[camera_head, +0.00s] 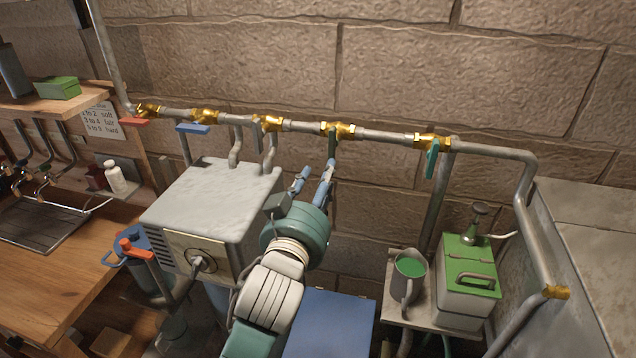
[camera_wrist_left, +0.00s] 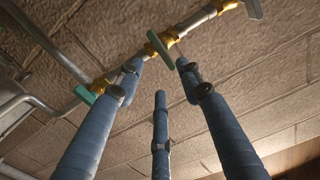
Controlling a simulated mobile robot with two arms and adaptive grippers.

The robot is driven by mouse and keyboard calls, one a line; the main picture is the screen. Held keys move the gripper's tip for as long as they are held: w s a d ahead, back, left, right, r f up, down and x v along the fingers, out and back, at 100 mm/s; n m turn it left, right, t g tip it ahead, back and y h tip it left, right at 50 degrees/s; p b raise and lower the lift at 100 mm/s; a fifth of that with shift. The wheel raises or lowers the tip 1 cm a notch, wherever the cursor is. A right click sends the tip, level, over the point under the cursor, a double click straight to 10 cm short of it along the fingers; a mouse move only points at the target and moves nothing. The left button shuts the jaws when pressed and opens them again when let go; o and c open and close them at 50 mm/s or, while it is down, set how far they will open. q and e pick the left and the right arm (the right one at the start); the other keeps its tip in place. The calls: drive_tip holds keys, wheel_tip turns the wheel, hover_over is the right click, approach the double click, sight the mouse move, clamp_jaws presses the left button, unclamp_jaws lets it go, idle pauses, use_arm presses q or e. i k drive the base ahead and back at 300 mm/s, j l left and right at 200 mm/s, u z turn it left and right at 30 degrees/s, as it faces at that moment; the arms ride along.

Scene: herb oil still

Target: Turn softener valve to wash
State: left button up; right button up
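A grey pipe (camera_head: 385,134) runs along the stone wall with several brass valves. The middle valve (camera_head: 342,130) has a dark green lever (camera_head: 332,145) hanging down. My left gripper (camera_head: 313,177) is just below this lever, fingers pointing up and spread. In the left wrist view a green lever (camera_wrist_left: 160,48) lies in front of the gap between the two upper fingers of my left gripper (camera_wrist_left: 156,70); I cannot tell if they touch it. Nothing is held. No label shows which valve is the softener valve. My right gripper is not in view.
Another green lever (camera_head: 432,160) hangs farther right. A jug (camera_head: 408,275) and a green-lidded container (camera_head: 468,280) stand on a small shelf at right.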

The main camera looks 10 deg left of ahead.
sight(197, 262)
drive_tip(key=u, duration=1.3)
